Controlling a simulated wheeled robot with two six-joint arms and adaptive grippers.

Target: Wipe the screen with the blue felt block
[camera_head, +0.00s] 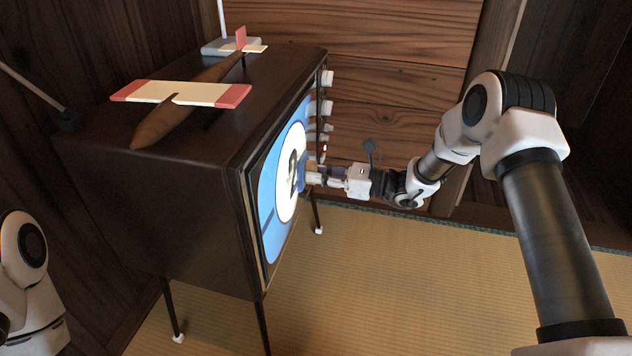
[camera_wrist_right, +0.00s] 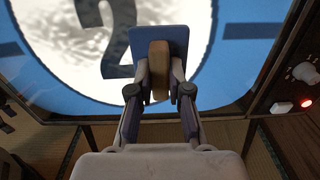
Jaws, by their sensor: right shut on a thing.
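The television's screen (camera_head: 284,188) faces right in the head view and is lit blue with a white disc and a dark figure. The wrist view shows the screen (camera_wrist_right: 228,62) close ahead with a large dark "2". My right gripper (camera_head: 313,177) is at the screen, shut on the wooden grip (camera_wrist_right: 160,70) of the blue felt block (camera_wrist_right: 136,46). The block's flat blue face is toward the screen; it looks to be against or very near the glass, and I cannot tell which. My left gripper is out of view; only part of my left arm shows at lower left.
The dark wooden television cabinet (camera_head: 190,200) stands on thin legs on the tatami floor (camera_head: 400,280). A model plane (camera_head: 185,95) lies on top, near an antenna base (camera_head: 217,47). Knobs (camera_head: 327,78) and a red light (camera_wrist_right: 306,103) sit beside the screen. A plank wall rises behind.

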